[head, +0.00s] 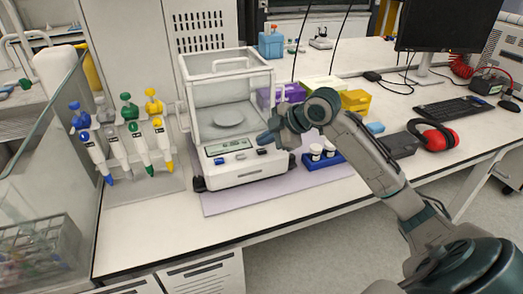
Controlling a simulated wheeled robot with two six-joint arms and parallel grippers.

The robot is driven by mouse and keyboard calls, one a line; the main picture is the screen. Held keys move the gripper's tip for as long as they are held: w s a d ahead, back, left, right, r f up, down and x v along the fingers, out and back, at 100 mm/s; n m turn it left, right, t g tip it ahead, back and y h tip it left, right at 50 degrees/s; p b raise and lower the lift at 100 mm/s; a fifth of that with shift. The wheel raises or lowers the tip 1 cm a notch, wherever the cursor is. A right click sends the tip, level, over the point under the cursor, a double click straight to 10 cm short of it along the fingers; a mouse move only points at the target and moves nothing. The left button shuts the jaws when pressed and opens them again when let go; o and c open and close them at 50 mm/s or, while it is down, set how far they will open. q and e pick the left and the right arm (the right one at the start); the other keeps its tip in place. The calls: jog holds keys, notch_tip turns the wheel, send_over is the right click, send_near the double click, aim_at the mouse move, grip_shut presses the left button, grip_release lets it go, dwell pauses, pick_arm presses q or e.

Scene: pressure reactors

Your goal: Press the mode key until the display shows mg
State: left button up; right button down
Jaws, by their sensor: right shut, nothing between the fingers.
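The balance (234,172) stands on the bench, a white body with a clear draft shield and a round pan inside. Its display (228,146) is a pale strip on the front panel, with markings too small to read. A blue key (219,161) sits below the display at the left, and I cannot read its label. My right gripper (264,137) is shut and empty. Its tip is at the right end of the front panel, right of the display. I cannot tell whether it touches the panel. My left gripper is out of view.
A rack of colored pipettes (140,175) stands left of the balance. A blue rack with white-capped vials (322,158) is to the right, near my right arm. Red ear muffs (433,136) and a keyboard (452,110) lie farther right. The bench's front strip is clear.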

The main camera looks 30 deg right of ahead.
aim_at(266, 151)
jog(key=shift+f, duration=0.1)
dwell(0.3)
jog(key=shift+f, duration=0.35)
jog(key=shift+f, duration=0.4)
dwell(0.6)
jog(key=shift+r+p, duration=0.85)
jog(key=shift+p, duration=0.2)
notch_tip(266, 151, up, 5)
jog(key=p, duration=0.5)
jog(key=shift+r, duration=0.1)
